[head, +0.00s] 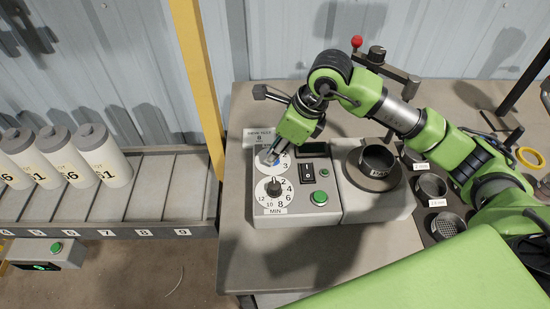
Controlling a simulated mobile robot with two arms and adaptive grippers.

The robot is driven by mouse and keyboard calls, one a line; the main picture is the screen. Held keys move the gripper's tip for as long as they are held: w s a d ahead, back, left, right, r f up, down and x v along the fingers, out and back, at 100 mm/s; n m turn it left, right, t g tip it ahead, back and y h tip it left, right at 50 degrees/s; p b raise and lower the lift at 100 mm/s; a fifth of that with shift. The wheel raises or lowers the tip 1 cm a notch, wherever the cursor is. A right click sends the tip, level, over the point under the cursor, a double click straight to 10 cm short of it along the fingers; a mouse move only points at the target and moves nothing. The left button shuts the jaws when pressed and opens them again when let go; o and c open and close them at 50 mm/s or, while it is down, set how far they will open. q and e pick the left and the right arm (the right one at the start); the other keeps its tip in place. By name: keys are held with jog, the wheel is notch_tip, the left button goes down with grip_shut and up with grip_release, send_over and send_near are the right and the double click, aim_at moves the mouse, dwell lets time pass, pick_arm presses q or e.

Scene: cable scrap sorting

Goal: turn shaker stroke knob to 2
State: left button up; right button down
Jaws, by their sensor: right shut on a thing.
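The shaker control box (330,212) is a pale grey panel on the table with two round white dials. The upper dial (284,167) shows a 3 at its right; its knob is mostly hidden under my right gripper (271,157). My right gripper comes down from above and is shut on that knob, with a bit of blue showing at the fingertips. I cannot tell which number the knob points to. The lower dial (273,203) is marked MIN, with numbers up to 12 and a dark knob (274,188). My left gripper is not in view.
A black rocker switch (308,173) and a green button (319,198) sit right of the dials. A dark round pan (376,161) stands on the shaker. Several sieves lie further right. A roller conveyor (150,192) with white cylinders is at left.

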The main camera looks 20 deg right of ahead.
jog(key=n+b, duration=0.1)
jog(key=n+g+b, duration=0.1)
jog(key=n+b, duration=0.1)
jog(key=shift+w+f+n+y, duration=0.15)
jog(key=shift+n+y, duration=0.15)
jog(key=shift+w+d+n+g+b, duration=0.1)
jog(key=shift+n+g+b, duration=0.7)
jog(key=shift+n+b, duration=0.95)
jog(key=shift+r+n, duration=0.2)
jog(key=shift+n, duration=0.05)
jog(key=c, duration=1.8)
grip_release()
jog(key=v, duration=1.2)
jog(key=shift+d, duration=0.15)
